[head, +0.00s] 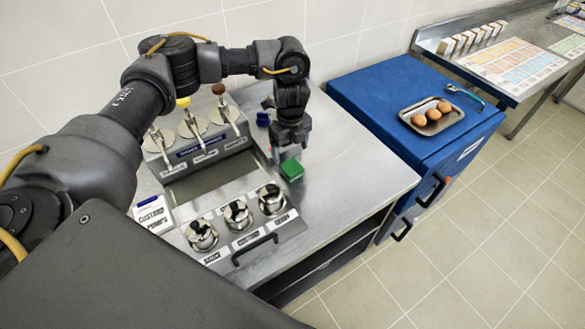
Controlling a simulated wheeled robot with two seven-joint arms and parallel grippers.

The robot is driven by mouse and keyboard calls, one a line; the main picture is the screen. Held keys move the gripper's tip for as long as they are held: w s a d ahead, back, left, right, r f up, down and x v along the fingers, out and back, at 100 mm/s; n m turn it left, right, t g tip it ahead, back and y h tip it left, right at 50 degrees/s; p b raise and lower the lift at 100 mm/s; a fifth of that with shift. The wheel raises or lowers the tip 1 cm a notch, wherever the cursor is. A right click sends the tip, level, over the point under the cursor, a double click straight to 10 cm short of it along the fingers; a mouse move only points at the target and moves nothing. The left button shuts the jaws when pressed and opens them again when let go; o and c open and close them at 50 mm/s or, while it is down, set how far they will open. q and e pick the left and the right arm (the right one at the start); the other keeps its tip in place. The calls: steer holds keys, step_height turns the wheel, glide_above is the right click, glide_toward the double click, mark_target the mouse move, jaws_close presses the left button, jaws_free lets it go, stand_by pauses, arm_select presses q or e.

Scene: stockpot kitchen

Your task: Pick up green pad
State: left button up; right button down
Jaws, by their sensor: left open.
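The green pad (291,170) is a small bright green block on the steel counter (350,178), to the right of the condiment station. My left gripper (283,152) points down just behind and above the pad. Its fingers are open with nothing seen between them. I cannot tell whether a fingertip touches the pad. My right gripper does not show.
A pump station (205,150) and lidded steel pots (237,214) stand left of the pad. A small blue object (263,119) is behind the gripper. A blue cabinet (375,88) with an egg tray (407,113) stands right. The counter right of the pad is clear.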

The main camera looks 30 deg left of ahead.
mark_target(288, 163)
arm_select(q)
steer(key=shift+s+a, duration=0.1)
steer(key=shift+s, duration=0.2)
steer(key=shift+s+f, duration=0.2)
steer(key=shift+s, duration=0.05)
step_height(288, 163, down, 4)
steer(key=shift+r+p, duration=0.1)
steer(key=shift+p, duration=0.2)
steer(key=shift+f, duration=0.4)
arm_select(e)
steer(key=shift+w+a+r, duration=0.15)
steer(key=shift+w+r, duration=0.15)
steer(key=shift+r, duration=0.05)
arm_select(q)
steer(key=c, duration=1.1)
steer(key=shift+o, duration=0.2)
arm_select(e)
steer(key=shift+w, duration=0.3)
arm_select(q)
steer(key=shift+r, duration=0.1)
